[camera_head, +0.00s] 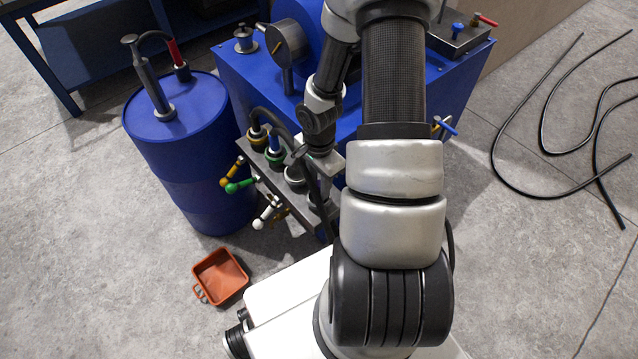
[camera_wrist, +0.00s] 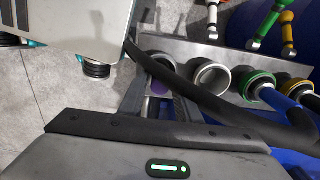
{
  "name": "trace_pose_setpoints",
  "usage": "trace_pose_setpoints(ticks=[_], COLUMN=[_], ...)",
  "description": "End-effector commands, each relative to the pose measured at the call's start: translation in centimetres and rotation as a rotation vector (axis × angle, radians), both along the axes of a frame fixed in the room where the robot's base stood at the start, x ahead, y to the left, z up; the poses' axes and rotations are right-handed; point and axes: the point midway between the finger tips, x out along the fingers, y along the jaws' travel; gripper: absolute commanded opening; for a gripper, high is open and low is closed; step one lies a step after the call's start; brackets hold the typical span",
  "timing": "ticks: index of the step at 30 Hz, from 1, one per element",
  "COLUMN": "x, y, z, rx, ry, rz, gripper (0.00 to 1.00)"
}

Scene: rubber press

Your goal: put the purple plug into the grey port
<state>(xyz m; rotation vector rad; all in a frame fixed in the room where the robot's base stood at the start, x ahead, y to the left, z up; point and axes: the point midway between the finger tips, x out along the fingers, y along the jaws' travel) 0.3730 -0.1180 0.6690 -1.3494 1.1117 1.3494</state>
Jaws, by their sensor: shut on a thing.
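My gripper (camera_head: 322,162) is over the front of the blue machine, above the row of ports. In the wrist view its body fills the bottom, and its finger (camera_wrist: 150,98) reaches down to a small patch of the purple plug (camera_wrist: 160,88). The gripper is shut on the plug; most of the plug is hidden. A grey ringed port (camera_wrist: 158,66) shows just beyond the purple patch. I cannot tell whether the plug is inside it or above it. An open pale-ringed port (camera_wrist: 212,78) is beside it on the right. A black hose (camera_wrist: 195,95) crosses the wrist view.
Ports with green (camera_wrist: 257,82) and yellow (camera_wrist: 291,84) rings hold plugs. Coloured valve handles (camera_head: 240,186) stick out in front. A blue drum (camera_head: 185,150) stands left, and an orange tray (camera_head: 220,278) lies on the floor. Black hoses (camera_head: 500,170) lie at right.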

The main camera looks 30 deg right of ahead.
Motion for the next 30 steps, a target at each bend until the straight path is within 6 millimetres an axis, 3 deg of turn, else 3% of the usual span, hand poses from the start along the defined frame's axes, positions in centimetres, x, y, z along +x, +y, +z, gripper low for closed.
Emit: trace_pose_setpoints(ticks=[6, 7, 10, 20, 23, 30], x=[0.0, 0.0, 0.0, 0.0, 0.0, 0.1], y=[0.0, 0.0, 0.0, 0.0, 0.0, -0.1], z=[-0.8, -0.6, -0.6, -0.2, 0.8, 6.0], rx=[0.000, 0.000, 0.000, 0.000, -0.001, -0.002], ry=[0.000, 0.000, 0.000, 0.000, -0.001, -0.004], rz=[0.000, 0.000, 0.000, 0.001, -0.001, -0.002], gripper=[0.07, 0.35, 0.49, 0.49, 0.49, 0.49])
